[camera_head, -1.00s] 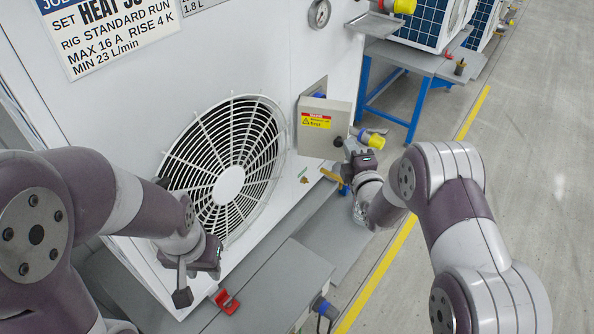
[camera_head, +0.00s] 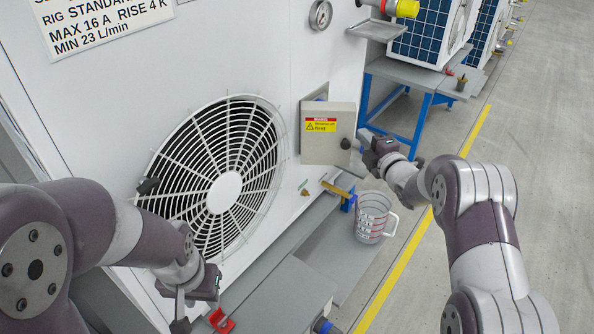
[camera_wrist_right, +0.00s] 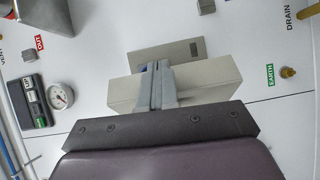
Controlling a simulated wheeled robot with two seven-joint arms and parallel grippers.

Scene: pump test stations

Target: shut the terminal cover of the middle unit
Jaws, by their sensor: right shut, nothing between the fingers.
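The terminal cover (camera_head: 328,146) is a beige box-like lid with a red and yellow warning label, right of the fan. Part of the grey recess or plate behind it shows above its top edge, and it looks ajar. It also shows in the right wrist view (camera_wrist_right: 205,88), with a flat plate (camera_wrist_right: 186,49) behind it. My right gripper (camera_head: 360,147) is shut and empty at the cover's right edge, by a dark knob. In the wrist view its fingers (camera_wrist_right: 157,84) overlap the cover; contact is unclear. My left gripper (camera_head: 181,318) hangs low before the fan, its jaws unclear.
The large fan grille (camera_head: 224,192) fills the unit's front. A clear jug (camera_head: 372,216) with red markings stands below the cover. A red clip (camera_head: 221,320) lies on the grey bench (camera_head: 275,303). A blue-legged stand (camera_head: 398,105) is behind right; open floor lies right.

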